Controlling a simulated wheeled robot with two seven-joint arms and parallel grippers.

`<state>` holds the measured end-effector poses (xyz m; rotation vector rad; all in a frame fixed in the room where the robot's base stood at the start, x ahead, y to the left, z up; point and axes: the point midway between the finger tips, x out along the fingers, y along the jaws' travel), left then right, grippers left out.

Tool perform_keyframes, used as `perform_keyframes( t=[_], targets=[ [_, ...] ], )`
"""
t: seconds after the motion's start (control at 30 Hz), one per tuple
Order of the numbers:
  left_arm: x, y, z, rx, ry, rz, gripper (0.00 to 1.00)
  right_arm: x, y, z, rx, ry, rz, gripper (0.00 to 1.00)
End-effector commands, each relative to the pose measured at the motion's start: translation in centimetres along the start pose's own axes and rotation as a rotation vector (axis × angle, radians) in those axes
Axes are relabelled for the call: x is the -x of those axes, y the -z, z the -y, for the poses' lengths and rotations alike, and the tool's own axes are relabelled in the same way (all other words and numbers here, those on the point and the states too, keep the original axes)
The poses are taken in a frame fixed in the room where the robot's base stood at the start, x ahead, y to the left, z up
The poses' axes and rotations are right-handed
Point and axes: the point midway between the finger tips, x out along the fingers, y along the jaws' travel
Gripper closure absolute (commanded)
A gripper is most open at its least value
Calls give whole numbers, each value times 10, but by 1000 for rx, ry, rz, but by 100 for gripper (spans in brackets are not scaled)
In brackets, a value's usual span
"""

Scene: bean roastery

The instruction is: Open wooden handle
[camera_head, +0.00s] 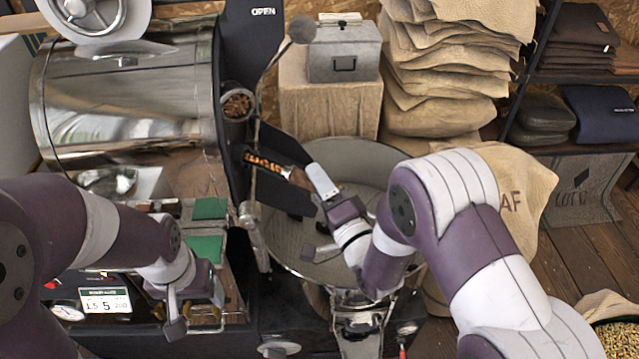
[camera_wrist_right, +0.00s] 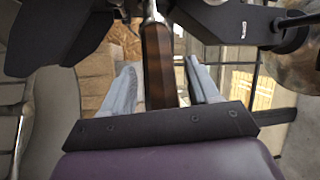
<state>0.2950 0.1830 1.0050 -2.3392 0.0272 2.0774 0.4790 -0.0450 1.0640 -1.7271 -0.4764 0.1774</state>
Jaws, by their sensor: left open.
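The wooden handle (camera_head: 296,177) is brown and sticks out from the dark front of the roaster, in front of the round cooling tray. In the right wrist view the handle (camera_wrist_right: 158,62) runs lengthwise between the two fingers of my right gripper (camera_wrist_right: 160,85). A gap shows on each side of it, so this gripper is open around the handle. In the head view my right gripper (camera_head: 315,181) is at the handle's near end, with one pale finger showing. My left gripper (camera_head: 195,316) is open and empty, low on the left near the control panel.
The steel roaster drum (camera_head: 130,100) fills the upper left. The round cooling tray (camera_head: 350,160) lies behind and below my right gripper. Stacked sacks (camera_head: 440,75) and a grey box (camera_head: 344,50) are behind.

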Motion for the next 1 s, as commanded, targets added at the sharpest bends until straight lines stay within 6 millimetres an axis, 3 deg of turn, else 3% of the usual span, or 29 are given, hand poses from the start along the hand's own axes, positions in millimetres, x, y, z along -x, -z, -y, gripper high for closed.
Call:
perform_keyframes(
  t=[0.33,0.7,0.83,1.0],
  targets=[
    [-3,0,0,0,0,0,31,8,0,-1,0,0,-1,41],
    [-22,-3,0,0,0,0,31,101,0,-3,-1,-2,-2,41],
    [-25,-3,0,0,0,0,31,120,0,-2,0,-1,-2,41],
    [-25,-3,0,0,0,0,31,127,0,0,0,1,0,41]
  ],
)
